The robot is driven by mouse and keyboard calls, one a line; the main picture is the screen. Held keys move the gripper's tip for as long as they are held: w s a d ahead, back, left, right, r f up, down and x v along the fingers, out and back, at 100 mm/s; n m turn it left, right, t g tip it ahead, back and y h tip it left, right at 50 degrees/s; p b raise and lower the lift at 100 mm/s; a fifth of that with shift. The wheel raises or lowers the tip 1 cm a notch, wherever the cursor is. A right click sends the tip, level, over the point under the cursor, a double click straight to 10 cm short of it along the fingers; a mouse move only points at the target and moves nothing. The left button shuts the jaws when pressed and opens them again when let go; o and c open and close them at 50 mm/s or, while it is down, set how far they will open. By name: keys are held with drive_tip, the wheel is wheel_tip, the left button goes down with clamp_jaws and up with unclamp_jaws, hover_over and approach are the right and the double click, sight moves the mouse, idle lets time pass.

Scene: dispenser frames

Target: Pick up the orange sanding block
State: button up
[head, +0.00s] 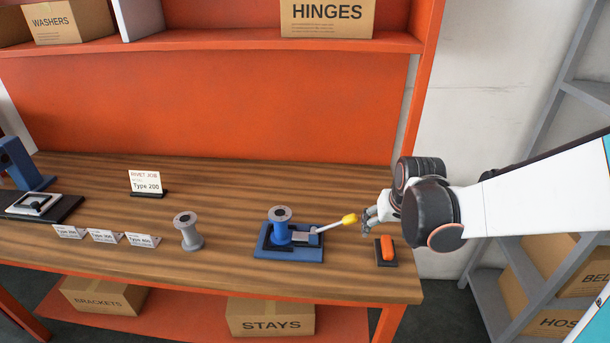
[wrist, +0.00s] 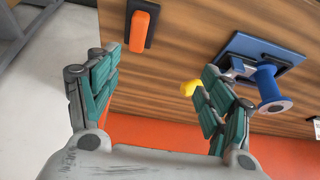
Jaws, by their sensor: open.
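The orange sanding block (head: 387,250) sits on a dark base near the right end of the wooden bench. It also shows in the wrist view (wrist: 139,31), at the top, beyond the fingertips and nearer the left finger. My gripper (head: 370,222) is open and empty, above the bench and just behind and left of the block in the head view. In the wrist view my gripper (wrist: 155,75) has its green-padded fingers spread wide, with bare wood between them. The fingers are apart from the block.
A blue fixture (head: 262,252) holds a blue spool and a lever with a yellow knob (head: 349,219) close to my gripper. A grey spool (head: 187,231) stands further left. A card (head: 145,182) reads Type 200. The bench's right edge lies just beyond the block.

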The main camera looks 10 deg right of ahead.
sight(388, 245)
drive_tip(key=w+d+f+b, duration=0.1)
drive_tip(key=f, duration=0.2)
drive_tip(key=w+d+f+b, duration=0.1)
drive_tip(key=d+f, duration=0.1)
drive_tip(key=f, duration=0.2)
drive_tip(key=w+d+f+b, duration=0.1)
drive_tip(key=f, duration=0.2)
drive_tip(key=shift+w+d+f, duration=0.2)
drive_tip(key=shift+d, duration=0.05)
drive_tip(key=shift+d+b+x, duration=0.2)
drive_tip(key=shift+b+x, duration=1.25)
drive_tip(key=shift+x, duration=1.2)
drive_tip(key=shift+s, duration=0.15)
drive_tip(key=shift+r, duration=0.1)
drive_tip(key=c, duration=1.2)
